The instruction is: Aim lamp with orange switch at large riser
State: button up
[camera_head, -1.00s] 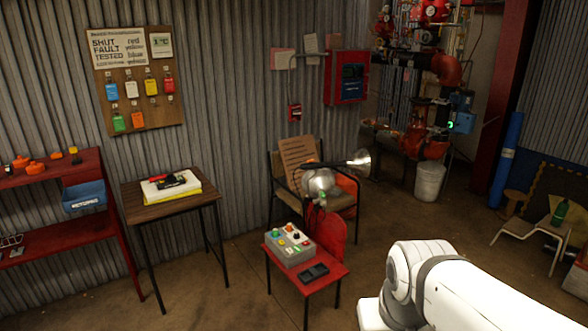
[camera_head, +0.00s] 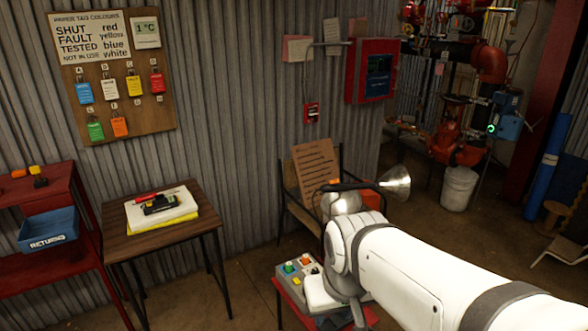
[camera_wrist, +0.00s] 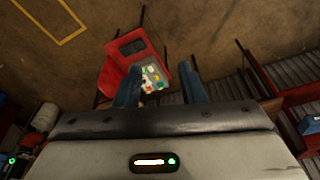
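A lamp with a silver cone reflector (camera_head: 396,182) and an orange switch (camera_head: 333,181) stands at the chair, its cone facing right. Its lower part is hidden behind my arm. Red riser pipework (camera_head: 490,64) with valves stands at the back right; I cannot tell which pipe is the large riser. My gripper shows in the wrist view (camera_wrist: 160,82), its two dark blue fingers apart and nothing between them. It points down over the red stool, with a grey button box (camera_wrist: 152,77) beyond the fingertips. In the head view its fingers are mostly hidden by my arm.
The button box (camera_head: 299,268) sits on the small red stool. A chair (camera_head: 290,205) holds a brown card (camera_head: 315,165). A wooden table (camera_head: 125,215) and red shelf (camera_head: 38,190) stand left. A white bucket (camera_head: 459,188) stands below the pipes.

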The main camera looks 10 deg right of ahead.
aim_at(396, 183)
jog(key=z, duration=0.25)
jog(key=i, duration=1.05)
jog(key=z, duration=0.25)
